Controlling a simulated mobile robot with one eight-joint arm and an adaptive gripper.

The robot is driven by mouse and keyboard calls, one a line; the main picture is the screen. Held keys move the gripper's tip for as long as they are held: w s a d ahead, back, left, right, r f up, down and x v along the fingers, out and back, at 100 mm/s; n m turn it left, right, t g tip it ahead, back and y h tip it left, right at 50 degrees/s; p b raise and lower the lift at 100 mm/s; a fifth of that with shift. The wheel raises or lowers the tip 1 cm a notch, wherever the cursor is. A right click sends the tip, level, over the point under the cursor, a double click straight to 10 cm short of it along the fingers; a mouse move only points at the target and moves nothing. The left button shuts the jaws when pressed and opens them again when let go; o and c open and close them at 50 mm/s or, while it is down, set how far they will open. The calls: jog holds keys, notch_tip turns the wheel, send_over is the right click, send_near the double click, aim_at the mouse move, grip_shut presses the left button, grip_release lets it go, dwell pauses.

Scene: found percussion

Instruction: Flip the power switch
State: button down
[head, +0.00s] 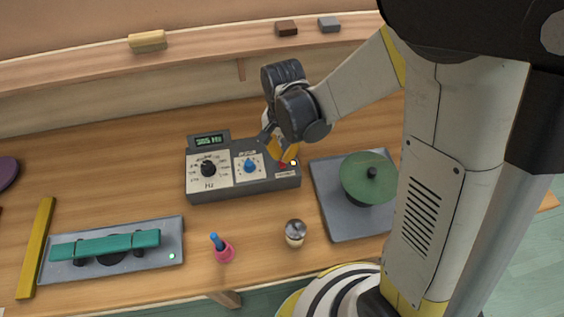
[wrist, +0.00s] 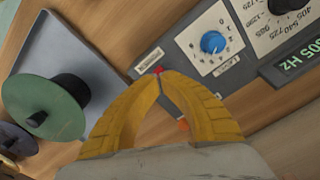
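A grey control box (head: 232,188) sits on the wooden bench, with a lit green display (head: 209,141), a black knob (head: 208,168) and a blue knob (head: 249,166). The box also shows in the wrist view, with its blue knob (wrist: 213,42). A small red switch (wrist: 157,71) is at the box's end, right at my fingertips; it also shows in the head view (head: 283,164). My gripper (wrist: 160,79) has its yellow fingers closed together at the tips. The fingers partly cover that end of the box. I cannot tell whether they touch the switch.
A grey plate with a green disc (head: 365,178) lies right of the box. A metal knob-like piece (head: 295,232) and a pink holder with a blue top (head: 223,248) stand in front. A teal bar on a plate (head: 105,245) and a yellow stick (head: 37,245) lie left.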

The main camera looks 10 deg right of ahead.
aim_at(283, 165)
jog(key=shift+f+b, duration=1.85)
jog(key=shift+f, duration=0.15)
dwell(0.8)
jog(key=shift+r, duration=0.1)
jog(key=shift+r+p, duration=2.5)
jog(key=shift+r, duration=0.95)
